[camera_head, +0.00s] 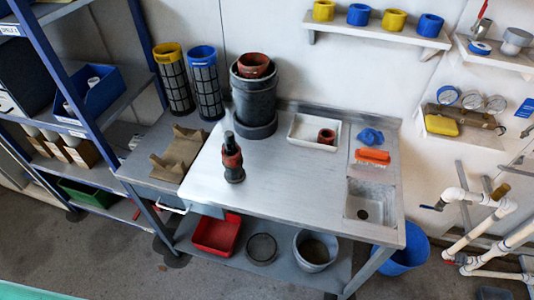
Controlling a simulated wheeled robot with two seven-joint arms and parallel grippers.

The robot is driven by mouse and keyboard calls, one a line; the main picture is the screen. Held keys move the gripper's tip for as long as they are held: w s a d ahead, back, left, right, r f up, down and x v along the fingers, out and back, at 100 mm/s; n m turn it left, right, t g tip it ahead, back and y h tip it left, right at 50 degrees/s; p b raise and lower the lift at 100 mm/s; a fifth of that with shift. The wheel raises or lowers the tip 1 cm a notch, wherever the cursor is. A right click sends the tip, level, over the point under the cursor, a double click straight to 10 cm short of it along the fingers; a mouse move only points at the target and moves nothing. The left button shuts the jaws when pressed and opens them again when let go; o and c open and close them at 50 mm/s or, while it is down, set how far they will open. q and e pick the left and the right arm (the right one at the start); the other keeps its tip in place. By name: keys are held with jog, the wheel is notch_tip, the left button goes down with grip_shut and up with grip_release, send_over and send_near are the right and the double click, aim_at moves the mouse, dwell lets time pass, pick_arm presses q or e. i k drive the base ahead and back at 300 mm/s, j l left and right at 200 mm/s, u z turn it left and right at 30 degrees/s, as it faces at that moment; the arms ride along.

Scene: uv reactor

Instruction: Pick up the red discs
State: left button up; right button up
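No plain flat red disc stands out clearly. A reddish-brown ring-like piece (326,137) sits in the white tray (300,138) on the metal workbench. A larger reddish-brown round piece (253,65) sits on top of the dark grey cylinder (256,100) at the back of the bench. A black upright fitting with a red middle part (232,160) stands alone near the bench's middle. I cannot tell which of these are the discs. Neither of my grippers shows in the head view.
The steel workbench (285,185) has clear room around the black fitting. A sink (370,202), an orange item (372,156) and a blue item (370,136) are on its right. Blue-and-yellow-topped filters stand back left. A shelf rack (75,70) is left; white pipes (490,230) are right.

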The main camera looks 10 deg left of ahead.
aim_at(235, 161)
jog(key=j+z, duration=0.25)
jog(key=z, duration=0.2)
jog(key=k+j+z, duration=0.15)
jog(key=z, duration=0.3)
jog(key=k+j+z, duration=0.1)
jog(key=j+z, duration=0.2)
jog(key=z, duration=0.15)
jog(key=k+j, duration=0.35)
